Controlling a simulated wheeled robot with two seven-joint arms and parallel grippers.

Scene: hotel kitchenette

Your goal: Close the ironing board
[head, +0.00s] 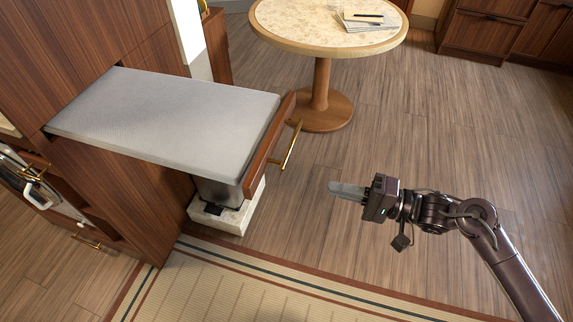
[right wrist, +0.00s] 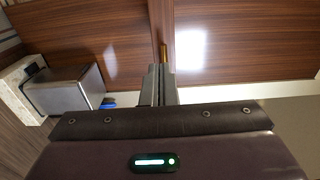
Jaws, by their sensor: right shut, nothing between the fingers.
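The ironing board (head: 170,105) is a grey padded slab extended from the wooden cabinet. Its wooden front panel (head: 262,150) stands at its outer end and carries a long brass handle (head: 291,147). My right gripper (head: 332,188) is to the right of the handle, apart from it, with its fingers pointing left. In the right wrist view the shut, empty fingers (right wrist: 160,85) point toward a wooden panel (right wrist: 240,40), and a bit of brass handle (right wrist: 167,55) shows just beyond the tips. My left gripper is not in view.
A metal bin (head: 217,192) on a pale stone-like base (head: 232,218) stands under the board's outer end. A round table (head: 275,22) with papers stands behind. A striped rug (head: 250,285) lies in front. The wood floor around my right gripper is clear.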

